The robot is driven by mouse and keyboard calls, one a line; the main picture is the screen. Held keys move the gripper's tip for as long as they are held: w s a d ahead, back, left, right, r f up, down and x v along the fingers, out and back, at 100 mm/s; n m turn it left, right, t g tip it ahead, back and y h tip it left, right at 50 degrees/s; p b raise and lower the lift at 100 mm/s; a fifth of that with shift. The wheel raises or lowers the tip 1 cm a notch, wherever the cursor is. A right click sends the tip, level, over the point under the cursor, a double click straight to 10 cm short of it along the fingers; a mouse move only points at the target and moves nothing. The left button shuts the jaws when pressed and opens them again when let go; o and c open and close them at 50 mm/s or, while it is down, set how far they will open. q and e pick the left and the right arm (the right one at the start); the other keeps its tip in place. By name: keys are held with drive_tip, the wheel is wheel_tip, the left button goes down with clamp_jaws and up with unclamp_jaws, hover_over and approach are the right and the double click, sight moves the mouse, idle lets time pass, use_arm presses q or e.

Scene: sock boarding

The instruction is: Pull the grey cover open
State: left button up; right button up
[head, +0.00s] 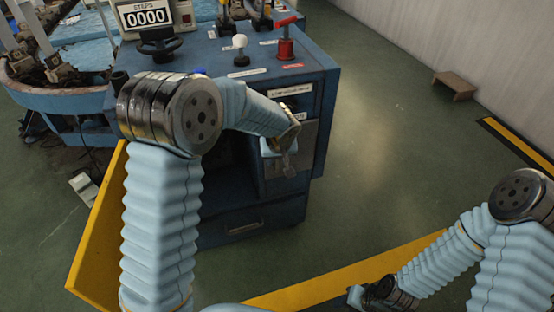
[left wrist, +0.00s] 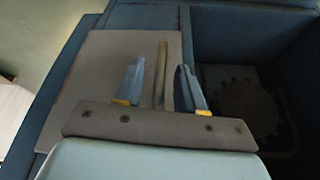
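The grey cover (left wrist: 95,75) is a flat panel on the blue cabinet, with an upright bar handle (left wrist: 162,75) in the left wrist view. In the head view the cover (head: 303,152) shows on the cabinet's right part, partly hidden by my left arm. My left gripper (left wrist: 158,88) is open, with one blue finger on each side of the handle. Gaps show between both fingers and the handle. My left gripper also shows small in the head view (head: 284,146). My right gripper (head: 362,297) is low at the bottom, far from the cover, its fingers unclear.
The blue cabinet (head: 250,206) has a lower drawer handle and, on top, a red lever (head: 286,45), a white knob (head: 239,42) and a counter reading 0000 (head: 145,16). Right of the cover is a dark opening with a gear shape (left wrist: 245,100).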

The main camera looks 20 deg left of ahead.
use_arm(q)
drive_tip(key=shift+w+a+f, duration=0.1)
drive_tip(key=shift+w+f, duration=0.15)
drive_tip(key=shift+f, duration=0.45)
clamp_jaws()
